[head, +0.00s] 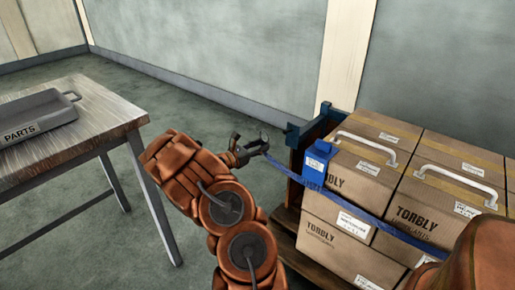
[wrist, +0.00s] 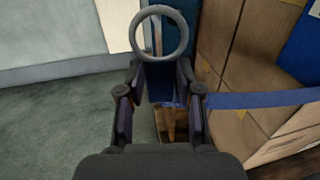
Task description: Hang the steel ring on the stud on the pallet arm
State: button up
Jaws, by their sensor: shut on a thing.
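My gripper (head: 252,148) is shut on the steel ring and holds it in the air, left of the loaded pallet. In the wrist view the grey ring (wrist: 136,32) stands out beyond the fingertips (wrist: 160,68), its open face toward the camera. In the head view the ring is too small and dark to make out clearly. The blue pallet arm (head: 294,131) sticks out at the pallet's back left corner, a little right of my gripper. In the wrist view blue metal (wrist: 175,30) shows behind the ring. I cannot make out the stud.
Cardboard boxes (head: 320,238) are stacked on the wooden pallet (head: 286,225), bound by a blue strap (head: 385,228). A table (head: 95,122) with a parts tray (head: 40,112) stands left. Grey floor lies between.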

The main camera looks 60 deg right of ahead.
jog(key=shift+s+d+f+b, duration=0.1)
jog(key=shift+s+d+b, duration=0.45)
jog(key=shift+s+d, duration=0.5)
jog(key=shift+s+d+f+b, duration=0.1)
jog(key=shift+s+d+b, duration=0.5)
jog(key=shift+d, duration=0.7)
jog(key=shift+s+d+f+b, duration=0.1)
jog(key=shift+s+d+b, duration=0.35)
jog(key=shift+s+d, duration=0.65)
jog(key=shift+s+d+f, duration=0.25)
jog(key=shift+d+f, duration=0.3)
jog(key=o, duration=1.1)
jog(key=shift+o, duration=0.2)
jog(key=v, duration=1.2)
